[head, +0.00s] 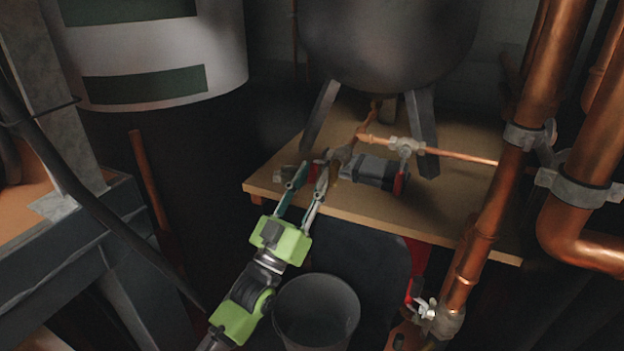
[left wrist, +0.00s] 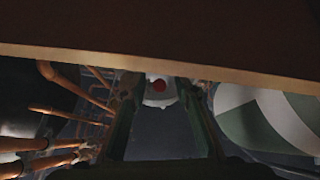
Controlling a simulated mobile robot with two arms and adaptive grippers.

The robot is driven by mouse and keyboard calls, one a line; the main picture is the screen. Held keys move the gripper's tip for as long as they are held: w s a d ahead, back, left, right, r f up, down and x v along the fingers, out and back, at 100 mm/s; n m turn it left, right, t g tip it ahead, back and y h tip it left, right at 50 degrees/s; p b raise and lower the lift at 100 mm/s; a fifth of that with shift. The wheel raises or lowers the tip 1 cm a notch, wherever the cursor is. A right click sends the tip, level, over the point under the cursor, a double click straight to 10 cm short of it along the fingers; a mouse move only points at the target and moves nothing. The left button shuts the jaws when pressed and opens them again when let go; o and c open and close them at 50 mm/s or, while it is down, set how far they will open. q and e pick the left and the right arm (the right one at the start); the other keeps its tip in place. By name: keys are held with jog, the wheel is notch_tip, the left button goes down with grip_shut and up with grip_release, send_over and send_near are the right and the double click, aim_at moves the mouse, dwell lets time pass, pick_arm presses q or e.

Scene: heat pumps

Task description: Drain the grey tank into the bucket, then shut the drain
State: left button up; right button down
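The grey tank (head: 390,40) stands on short legs on a wooden shelf (head: 450,215). A small red part (head: 318,166) shows at the pipe's front end, near my left fingertips. My left gripper (head: 308,178) is open at the shelf's front edge. In the left wrist view a red round part on a pale fitting (left wrist: 158,87) lies between the spread fingers (left wrist: 160,95); contact cannot be told. The dark bucket (head: 317,312) stands below the shelf; its inside is dark. My right gripper is out of view.
Thick copper pipes (head: 500,190) stand at the right, with a red-handled valve (head: 425,308) low down. A large white-and-green tank (head: 155,50) is at the left.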

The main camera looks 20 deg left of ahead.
pick_arm(q)
jog(key=shift+s+f, duration=0.1)
jog(key=v, duration=1.1)
jog(key=shift+s+f, duration=0.2)
jog(key=shift+s, duration=0.1)
jog(key=shift+a, duration=0.1)
